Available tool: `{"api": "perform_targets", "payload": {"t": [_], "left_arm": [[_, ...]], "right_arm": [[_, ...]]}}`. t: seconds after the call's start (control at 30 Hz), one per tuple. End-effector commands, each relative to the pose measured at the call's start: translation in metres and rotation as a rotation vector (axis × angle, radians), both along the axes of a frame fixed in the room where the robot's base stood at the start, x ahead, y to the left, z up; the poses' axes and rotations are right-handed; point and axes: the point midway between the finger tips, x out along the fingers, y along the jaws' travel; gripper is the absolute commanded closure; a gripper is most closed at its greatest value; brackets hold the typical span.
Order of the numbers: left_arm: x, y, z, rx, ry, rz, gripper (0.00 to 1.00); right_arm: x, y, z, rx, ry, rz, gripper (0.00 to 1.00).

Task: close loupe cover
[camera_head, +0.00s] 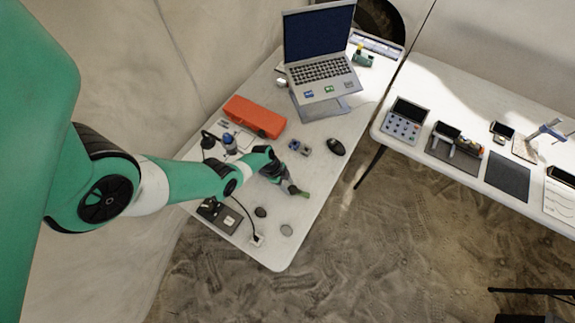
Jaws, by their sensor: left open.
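My left arm reaches in from the left over the near white table. My left gripper (296,190) is open, low over the middle of this table, with its tips pointing toward the table's right edge. A small grey-blue item (300,147), perhaps the loupe, lies just beyond the gripper; it is too small to tell whether its cover is open or shut. The gripper is apart from it. The gripper and wrist hide the table beneath them. My right gripper is not in view.
A laptop (320,68) on a stand and an orange case (254,116) are farther back. A black mouse (336,147) lies right of the small item. A second table (440,92) stands right.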

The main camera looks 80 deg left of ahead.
Motion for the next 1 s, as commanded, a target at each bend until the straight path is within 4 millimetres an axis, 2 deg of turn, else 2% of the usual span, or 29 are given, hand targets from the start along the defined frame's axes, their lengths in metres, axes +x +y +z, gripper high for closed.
{"api": "perform_targets", "payload": {"t": [0.17,0.27,0.5,0.7,0.83,1.0], "left_arm": [[0.000,0.001,0.005,0.000,0.000,0.001,0.53],[-0.003,0.003,0.017,0.001,-0.001,0.003,0.53],[-0.019,0.012,0.066,0.000,0.000,0.004,0.53],[-0.032,0.019,0.099,0.000,0.000,0.002,0.53],[-0.037,0.021,0.108,0.000,0.000,0.001,0.53],[-0.039,0.022,0.108,0.000,0.000,0.000,0.53]], "right_arm": [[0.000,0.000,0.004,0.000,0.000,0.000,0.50],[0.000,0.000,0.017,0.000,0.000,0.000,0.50],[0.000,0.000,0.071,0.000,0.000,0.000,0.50],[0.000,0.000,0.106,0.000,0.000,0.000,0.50],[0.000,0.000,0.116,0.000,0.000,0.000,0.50],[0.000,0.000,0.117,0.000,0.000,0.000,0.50]]}}
